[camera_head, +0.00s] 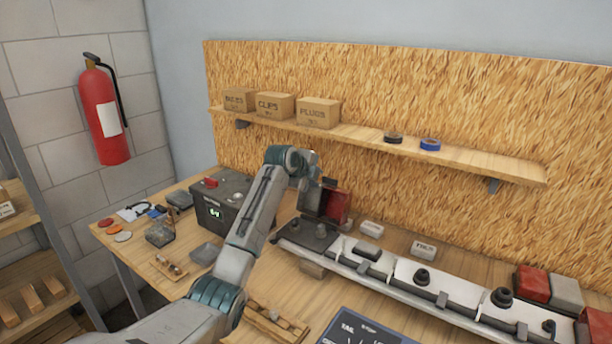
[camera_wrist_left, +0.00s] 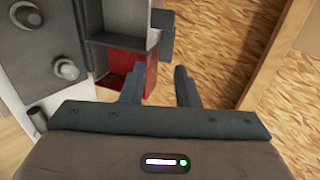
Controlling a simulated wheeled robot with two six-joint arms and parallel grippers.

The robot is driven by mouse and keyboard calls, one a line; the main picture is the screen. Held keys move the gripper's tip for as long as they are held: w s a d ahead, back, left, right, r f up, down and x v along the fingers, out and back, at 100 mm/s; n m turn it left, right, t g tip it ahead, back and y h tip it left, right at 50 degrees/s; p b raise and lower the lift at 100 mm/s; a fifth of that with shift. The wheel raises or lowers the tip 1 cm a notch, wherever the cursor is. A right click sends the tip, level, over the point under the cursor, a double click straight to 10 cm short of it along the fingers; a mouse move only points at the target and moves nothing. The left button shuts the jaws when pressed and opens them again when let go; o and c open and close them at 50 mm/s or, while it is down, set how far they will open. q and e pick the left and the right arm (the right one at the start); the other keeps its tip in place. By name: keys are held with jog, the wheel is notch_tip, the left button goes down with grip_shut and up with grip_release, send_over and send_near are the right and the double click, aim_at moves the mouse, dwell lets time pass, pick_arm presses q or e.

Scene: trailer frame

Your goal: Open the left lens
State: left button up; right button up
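The left lens is a red block (camera_head: 338,206) at the left end of the white trailer frame (camera_head: 345,262), beside a dark housing (camera_head: 312,200). In the left wrist view the red part (camera_wrist_left: 119,62) shows below a dark grey box-like housing (camera_wrist_left: 115,22). My left gripper (camera_head: 328,183) is at the upper part of this lens unit, partly hidden by its own wrist. In the left wrist view its fingers (camera_wrist_left: 160,76) are apart with an empty gap. The left finger overlaps the red part in the picture; whether it touches cannot be told. My right gripper is not in view.
More red and grey blocks (camera_head: 533,283) are at the frame's right end. A shelf (camera_head: 460,157) with boxes and tape rolls is above. A battery-like box (camera_head: 218,203) with a lit display and small parts lie left. A chipboard wall (camera_wrist_left: 230,40) is close behind the lens.

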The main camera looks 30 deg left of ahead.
pick_arm(q)
jog(key=b+v, duration=0.2)
jog(key=v, duration=0.6)
jog(key=shift+s, duration=0.1)
